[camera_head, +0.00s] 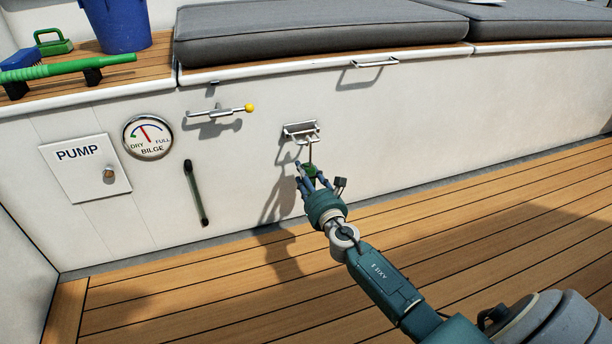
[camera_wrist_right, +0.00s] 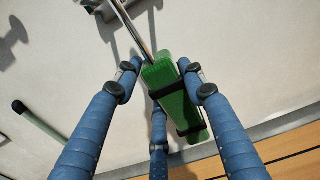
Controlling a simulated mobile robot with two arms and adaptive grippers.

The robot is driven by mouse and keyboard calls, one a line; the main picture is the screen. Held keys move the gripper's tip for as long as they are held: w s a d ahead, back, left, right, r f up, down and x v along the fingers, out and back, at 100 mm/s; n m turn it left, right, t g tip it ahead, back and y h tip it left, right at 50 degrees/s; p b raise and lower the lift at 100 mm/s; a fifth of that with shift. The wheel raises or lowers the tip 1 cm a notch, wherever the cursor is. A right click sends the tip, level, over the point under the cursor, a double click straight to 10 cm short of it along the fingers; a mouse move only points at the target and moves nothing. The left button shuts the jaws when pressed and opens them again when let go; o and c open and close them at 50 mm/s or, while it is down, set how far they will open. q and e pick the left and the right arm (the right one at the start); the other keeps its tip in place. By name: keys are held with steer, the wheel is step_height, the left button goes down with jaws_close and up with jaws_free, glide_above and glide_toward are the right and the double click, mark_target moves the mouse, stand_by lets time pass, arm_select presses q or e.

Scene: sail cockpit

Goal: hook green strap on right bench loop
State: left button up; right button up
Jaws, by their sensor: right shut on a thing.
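My right gripper (camera_head: 310,172) is up against the white bench front, just below a metal loop bracket (camera_head: 300,130). Its blue fingers are shut around a green strap (camera_wrist_right: 172,90), a folded bundle with black bands. In the head view only a bit of the strap (camera_head: 309,170) shows between the fingers. A thin metal rod (camera_wrist_right: 133,32) runs up from the strap towards the bracket, whose edge shows at the top of the right wrist view (camera_wrist_right: 90,4). I cannot tell whether the rod's end is hooked on the loop. My left gripper is out of view.
A toggle bar with a yellow knob (camera_head: 249,107), a bilge gauge (camera_head: 148,137), a pump panel (camera_head: 86,168) and a dark green handle (camera_head: 195,192) sit on the wall to the left. A metal handle (camera_head: 375,63) is above right. The wooden deck (camera_head: 480,230) is clear.

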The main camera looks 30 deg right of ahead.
steer(key=shift+r, duration=0.1)
steer(key=o, duration=1.5)
steer(key=shift+s, duration=0.1)
